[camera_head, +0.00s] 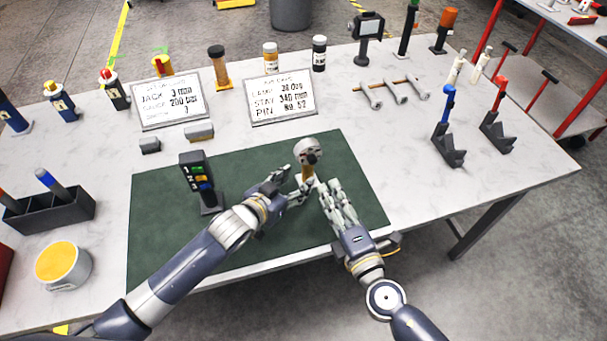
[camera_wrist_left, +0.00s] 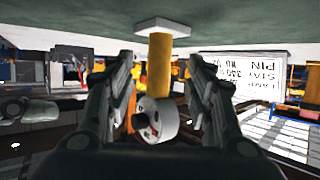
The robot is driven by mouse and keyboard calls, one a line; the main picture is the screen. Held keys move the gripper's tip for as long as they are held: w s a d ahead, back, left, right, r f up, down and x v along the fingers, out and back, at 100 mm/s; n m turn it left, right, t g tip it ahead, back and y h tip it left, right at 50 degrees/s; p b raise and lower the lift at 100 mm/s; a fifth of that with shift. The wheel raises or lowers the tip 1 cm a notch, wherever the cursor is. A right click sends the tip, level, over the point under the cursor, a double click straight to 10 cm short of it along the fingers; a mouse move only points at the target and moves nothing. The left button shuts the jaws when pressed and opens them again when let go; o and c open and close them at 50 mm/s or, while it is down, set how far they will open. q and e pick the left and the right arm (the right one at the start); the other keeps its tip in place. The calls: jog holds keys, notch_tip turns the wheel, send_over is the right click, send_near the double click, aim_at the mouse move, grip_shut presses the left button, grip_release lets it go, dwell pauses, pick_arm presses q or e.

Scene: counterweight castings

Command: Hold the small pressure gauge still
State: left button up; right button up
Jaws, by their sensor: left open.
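The small pressure gauge (camera_head: 308,152) stands upright on the green mat (camera_head: 160,255), with a round grey-white head on a brass stem. In the left wrist view, which is upside down, its head (camera_wrist_left: 155,119) hangs below the brass stem (camera_wrist_left: 158,65) and pale foot (camera_wrist_left: 163,25). My left gripper (camera_head: 292,182) is open, with its fingers on either side of the gauge and visible gaps to it. My right gripper (camera_head: 331,190) is just right of the stem, low over the mat. Its jaw opening is unclear, and its fingers partly hide the gauge's foot.
A dark device with coloured buttons (camera_head: 197,178) stands on the mat left of my left gripper. Two printed cards (camera_head: 282,97) and small blocks (camera_head: 199,132) lie behind the mat. Grey stands with blue and red handles (camera_head: 448,150) are at right. The mat's right part is clear.

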aim_at(314, 163)
pick_arm(q)
jog(key=x, duration=0.6)
jog(key=shift+w+d+f, duration=0.1)
jog(key=shift+w+d, duration=0.1)
jog(key=shift+w, duration=0.1)
grip_shut()
pick_arm(e)
jog(key=shift+c, duration=0.9)
jog(key=w+a+n, duration=0.1)
jog(key=w+n, duration=0.2)
jog(key=n, duration=0.3)
jog(key=w+a+n, duration=0.1)
jog(key=w+n, duration=0.2)
jog(key=n, duration=0.2)
jog(key=w+a+n, duration=0.1)
jog(key=w+n, duration=0.2)
jog(key=n, duration=0.3)
jog(key=shift+w+a+f+n, duration=0.1)
jog(key=shift+w+a+n, duration=0.15)
jog(key=shift+a+n, duration=0.05)
